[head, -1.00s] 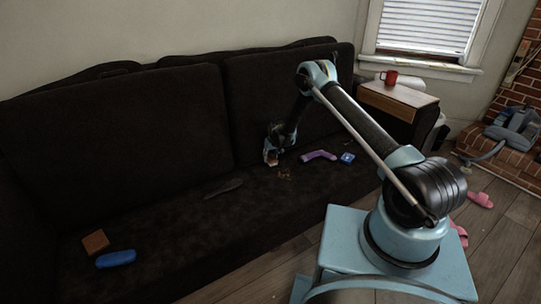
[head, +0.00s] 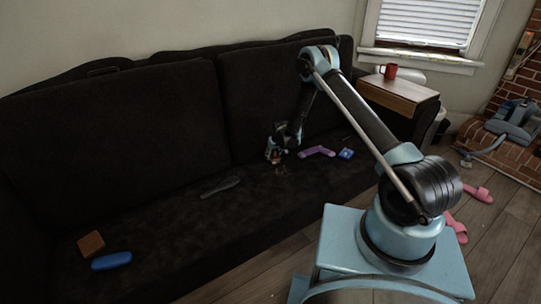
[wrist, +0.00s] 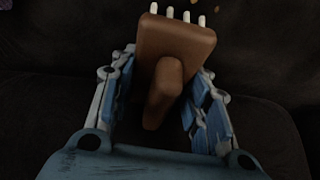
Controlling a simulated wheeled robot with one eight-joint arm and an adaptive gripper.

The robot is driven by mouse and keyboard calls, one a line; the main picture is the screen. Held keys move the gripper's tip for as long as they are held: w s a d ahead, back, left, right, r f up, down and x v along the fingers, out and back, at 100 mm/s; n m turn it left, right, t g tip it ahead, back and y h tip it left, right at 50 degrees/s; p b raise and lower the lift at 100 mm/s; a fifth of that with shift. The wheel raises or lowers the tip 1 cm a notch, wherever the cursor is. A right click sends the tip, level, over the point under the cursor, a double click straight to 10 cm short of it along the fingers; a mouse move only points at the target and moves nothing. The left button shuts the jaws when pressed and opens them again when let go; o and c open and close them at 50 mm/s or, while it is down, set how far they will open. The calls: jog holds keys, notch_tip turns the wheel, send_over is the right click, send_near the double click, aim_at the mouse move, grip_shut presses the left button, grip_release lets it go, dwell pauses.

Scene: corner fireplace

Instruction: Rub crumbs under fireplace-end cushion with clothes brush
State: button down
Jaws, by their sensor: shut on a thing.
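My gripper (head: 275,153) is shut on a brown wooden brush (wrist: 172,42) with short white bristle tufts at its far end. The brush's narrower brown grip (wrist: 163,95) lies between the blue finger pads in the wrist view. In the head view, my gripper is low over the seat, in front of the fireplace-end back cushion (head: 255,95). Small brown crumbs (head: 281,171) lie on the dark seat just below it. A few tan specks (wrist: 217,8) show at the wrist view's top edge, past the bristles. I cannot tell whether the bristles touch the seat.
A dark flat object (head: 220,187), a brown block (head: 91,244) and a blue rounded case (head: 111,261) lie left. A red mug (head: 390,72) stands on the armrest tray (head: 398,97).

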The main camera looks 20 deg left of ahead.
aim_at(278, 158)
jog(key=shift+s+d, duration=1.8)
jog(key=shift+d, duration=0.3)
jog(key=shift+r, duration=2.95)
jog(key=shift+r, duration=0.1)
jog(key=shift+r, duration=1.4)
